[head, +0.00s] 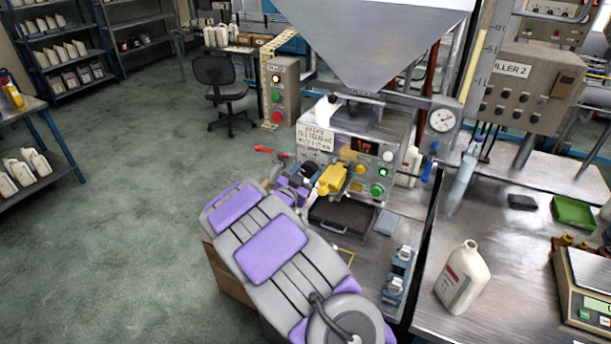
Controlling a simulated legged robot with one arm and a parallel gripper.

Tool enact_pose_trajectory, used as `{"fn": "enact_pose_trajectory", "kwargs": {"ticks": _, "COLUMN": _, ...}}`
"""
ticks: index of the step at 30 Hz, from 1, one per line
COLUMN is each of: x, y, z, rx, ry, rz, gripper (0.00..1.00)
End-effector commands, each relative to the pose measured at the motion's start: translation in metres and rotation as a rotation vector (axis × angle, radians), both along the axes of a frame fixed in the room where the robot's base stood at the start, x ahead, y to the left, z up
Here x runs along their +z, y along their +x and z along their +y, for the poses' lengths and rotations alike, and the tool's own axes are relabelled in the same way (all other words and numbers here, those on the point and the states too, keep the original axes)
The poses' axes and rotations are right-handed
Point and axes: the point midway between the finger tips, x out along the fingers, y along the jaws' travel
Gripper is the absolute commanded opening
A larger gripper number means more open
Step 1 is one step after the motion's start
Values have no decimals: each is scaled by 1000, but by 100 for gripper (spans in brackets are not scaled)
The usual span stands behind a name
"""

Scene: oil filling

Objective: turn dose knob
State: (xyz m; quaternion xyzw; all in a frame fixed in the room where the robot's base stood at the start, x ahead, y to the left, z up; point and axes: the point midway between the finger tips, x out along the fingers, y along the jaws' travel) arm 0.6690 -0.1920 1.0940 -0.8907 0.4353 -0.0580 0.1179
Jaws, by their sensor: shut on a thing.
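My arm, grey with purple pads, reaches from the bottom of the head view up to the filler's metal control box (372,150). My gripper (306,174) is at the left part of the box's front. It is shut on a dark knob (309,169), which I take to be the dose knob. The fingers hide most of the knob, so its pointer and setting cannot be read. A yellow part (332,179) is just right of the gripper. A red digital display (364,146), a yellow button (361,169) and a lit green button (377,189) are further right.
A red-handled lever (271,151) sticks out left of the box. A black tray (341,214) lies below it. A white bottle (463,278), a green tray (573,212) and a scale (588,285) stand on the right bench. The floor at left is clear.

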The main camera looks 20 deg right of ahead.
Motion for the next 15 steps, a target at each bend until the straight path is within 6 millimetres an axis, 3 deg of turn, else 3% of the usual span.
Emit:
{"fn": "enact_pose_trajectory", "kwargs": {"ticks": 2, "x": 1, "y": 1, "z": 1, "rx": 5, "ry": -2, "rz": -1, "gripper": 24}}
{"fn": "enact_pose_trajectory", "kwargs": {"ticks": 3, "x": 1, "y": 1, "z": 1, "rx": 5, "ry": -2, "rz": -1, "gripper": 58}}
{"fn": "enact_pose_trajectory", "kwargs": {"ticks": 10, "x": 1, "y": 0, "z": 1, "rx": 3, "ry": -1, "rz": 0, "gripper": 80}}
{"fn": "enact_pose_trajectory", "kwargs": {"ticks": 15, "x": 1, "y": 0, "z": 1, "rx": 2, "ry": -1, "rz": 0, "gripper": 80}}
